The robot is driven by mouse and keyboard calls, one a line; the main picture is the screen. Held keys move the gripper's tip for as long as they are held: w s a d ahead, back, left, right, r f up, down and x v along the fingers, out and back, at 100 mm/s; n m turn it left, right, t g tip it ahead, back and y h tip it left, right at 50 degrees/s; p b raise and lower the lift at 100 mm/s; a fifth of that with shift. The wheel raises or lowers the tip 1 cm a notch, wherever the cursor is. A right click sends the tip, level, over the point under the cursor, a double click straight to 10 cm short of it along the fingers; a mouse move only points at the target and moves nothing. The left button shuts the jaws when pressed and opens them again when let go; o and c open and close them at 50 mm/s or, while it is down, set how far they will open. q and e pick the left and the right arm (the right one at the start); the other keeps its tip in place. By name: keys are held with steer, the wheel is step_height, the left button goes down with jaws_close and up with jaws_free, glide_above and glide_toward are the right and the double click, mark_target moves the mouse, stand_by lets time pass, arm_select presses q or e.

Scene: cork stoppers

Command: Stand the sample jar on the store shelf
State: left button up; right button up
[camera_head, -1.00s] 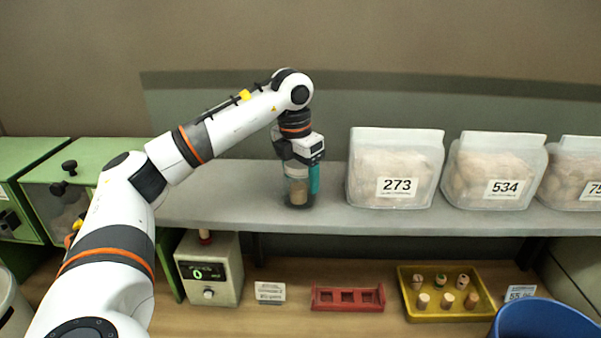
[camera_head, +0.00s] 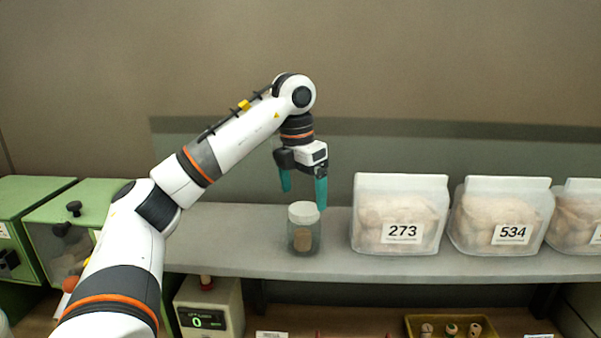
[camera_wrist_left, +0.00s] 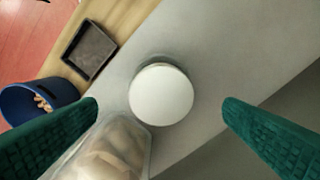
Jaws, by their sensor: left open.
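The sample jar (camera_head: 304,238) is clear with a white lid and something brown like cork inside. It stands upright on the grey store shelf (camera_head: 235,255), left of the bag marked 273. My left gripper (camera_head: 303,193) is open and empty, with its teal fingertips just above the jar. In the left wrist view the jar's white lid (camera_wrist_left: 161,93) lies between the two spread fingers (camera_wrist_left: 160,115), touching neither. My right gripper is not in view.
Green cabinets (camera_head: 75,215) stand at the left. Below the shelf are a display device (camera_head: 209,307) and a yellow tray (camera_head: 412,325). The shelf left of the jar is clear.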

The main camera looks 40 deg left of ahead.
arm_select(q)
steer(key=r, duration=0.2)
steer(key=r+p, duration=0.1)
steer(key=r, duration=0.1)
steer(key=shift+s, duration=0.35)
stand_by(0.3)
